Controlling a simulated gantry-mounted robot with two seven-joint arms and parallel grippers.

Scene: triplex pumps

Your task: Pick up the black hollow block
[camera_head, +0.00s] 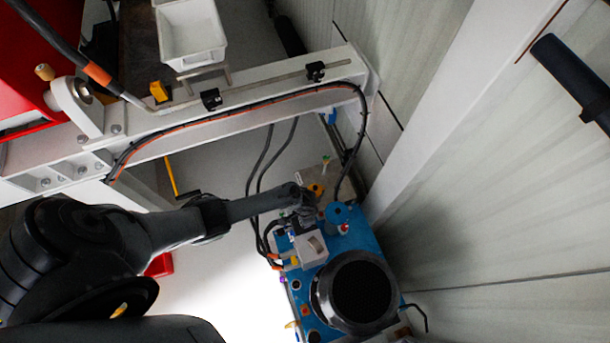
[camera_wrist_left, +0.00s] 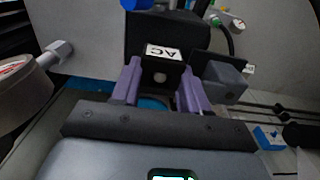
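In the left wrist view, a black block (camera_wrist_left: 160,75) with a white label lettered "AC" and a small round grey spot stands between the purple fingers of my left gripper (camera_wrist_left: 160,88). The fingers lie close along its two sides. I cannot tell whether they press on it. I cannot tell for sure that this is the hollow block; its inside is not visible. In the head view my left gripper (camera_head: 305,208) is at the upper left edge of a blue machine (camera_head: 352,240), where the block is too small to make out. My right gripper is not in view.
A large black round part (camera_head: 358,290) sits on the blue machine. Dark cables hang beside my gripper. A white beam (camera_head: 240,110) crosses above, with a white bin (camera_head: 190,32) behind it. A dark grey block (camera_wrist_left: 222,80) is right of the fingers.

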